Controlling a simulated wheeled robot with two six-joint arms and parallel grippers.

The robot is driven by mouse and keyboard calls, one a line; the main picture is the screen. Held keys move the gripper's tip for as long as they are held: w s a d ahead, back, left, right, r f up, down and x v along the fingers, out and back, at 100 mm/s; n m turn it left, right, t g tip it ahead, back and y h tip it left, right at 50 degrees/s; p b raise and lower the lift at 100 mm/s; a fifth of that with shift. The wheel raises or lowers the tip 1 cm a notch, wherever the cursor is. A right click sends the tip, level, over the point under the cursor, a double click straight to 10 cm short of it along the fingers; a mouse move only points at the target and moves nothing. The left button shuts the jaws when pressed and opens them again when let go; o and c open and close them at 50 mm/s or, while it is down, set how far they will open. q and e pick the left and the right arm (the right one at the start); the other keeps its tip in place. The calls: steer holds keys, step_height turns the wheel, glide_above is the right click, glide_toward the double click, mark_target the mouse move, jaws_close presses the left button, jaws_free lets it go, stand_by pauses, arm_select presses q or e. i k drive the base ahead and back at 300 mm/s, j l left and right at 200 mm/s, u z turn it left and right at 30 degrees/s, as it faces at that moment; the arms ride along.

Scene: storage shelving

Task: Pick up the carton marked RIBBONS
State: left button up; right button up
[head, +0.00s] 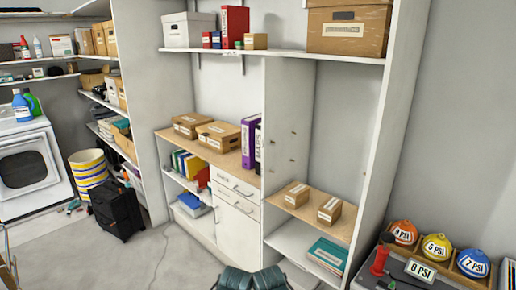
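Several brown cartons with white labels are in view, and I cannot read which one is marked RIBBONS. Two small cartons, one on the left (293,196) and one on the right (329,211), stand on the low wooden shelf (312,220) at right. Two wider cartons, one behind (188,126) and one in front (219,137), lie on the wooden counter (170,136) further left. A large carton (345,30) and a small one (255,41) are on the top shelf. Neither of my grippers is in view.
Purple and black binders (250,142) stand beside the counter cartons. A white upright panel (288,125) divides the two bays. A dark suitcase (117,210) and a striped bin (89,170) stand at left. Open floor (170,262) lies in front.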

mark_target(330, 211)
steer(key=i+l+z, duration=0.7)
steer(key=l+z, duration=0.15)
steer(key=l, duration=0.15)
